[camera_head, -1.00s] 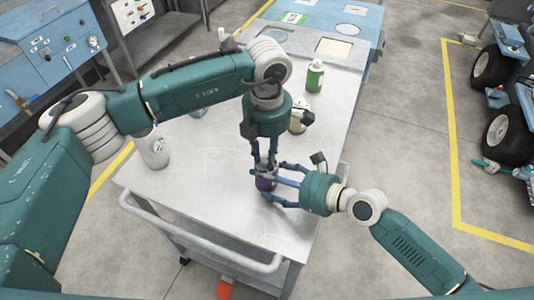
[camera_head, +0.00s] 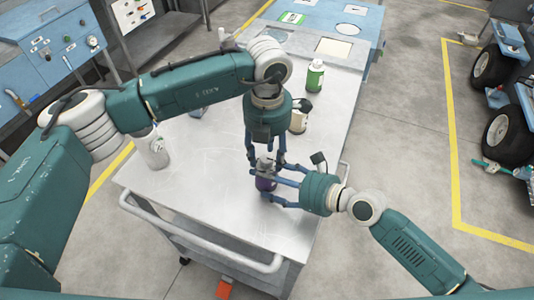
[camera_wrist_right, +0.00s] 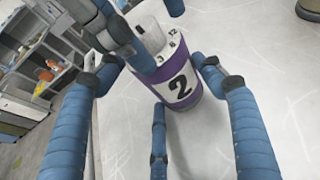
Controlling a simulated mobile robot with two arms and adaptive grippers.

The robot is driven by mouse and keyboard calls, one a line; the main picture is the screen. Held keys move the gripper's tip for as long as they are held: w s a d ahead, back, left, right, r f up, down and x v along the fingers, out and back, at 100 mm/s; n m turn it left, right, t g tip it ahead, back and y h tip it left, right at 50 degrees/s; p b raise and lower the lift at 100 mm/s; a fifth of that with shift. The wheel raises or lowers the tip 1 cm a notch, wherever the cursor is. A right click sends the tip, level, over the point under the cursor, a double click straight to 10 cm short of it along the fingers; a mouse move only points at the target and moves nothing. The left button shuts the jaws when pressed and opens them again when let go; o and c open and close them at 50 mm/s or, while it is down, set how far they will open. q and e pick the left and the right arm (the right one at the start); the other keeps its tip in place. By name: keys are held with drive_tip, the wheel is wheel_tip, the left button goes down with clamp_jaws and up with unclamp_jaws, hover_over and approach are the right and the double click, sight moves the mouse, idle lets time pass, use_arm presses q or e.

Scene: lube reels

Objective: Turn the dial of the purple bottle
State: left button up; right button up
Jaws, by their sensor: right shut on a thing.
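The purple bottle (camera_head: 265,184) stands upright on the grey cart top. My right gripper (camera_head: 266,187) is shut on the bottle's body from the right. My left gripper (camera_head: 264,160) points down from above, its fingers spread on either side of the dial. In the wrist view one blue left finger partly hides the dial.
A white bottle (camera_head: 155,152) stands at the cart's left side. A green bottle (camera_head: 315,76) and a cream bottle with a dark top (camera_head: 299,117) stand farther back. The cart's push rail (camera_head: 205,236) runs along the front.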

sight(267, 158)
use_arm(q)
wheel_tip(267, 158, up, 12)
idle(0.6)
use_arm(e)
drive_tip(key=o, duration=1.5)
drive_tip(key=shift+c, duration=0.2)
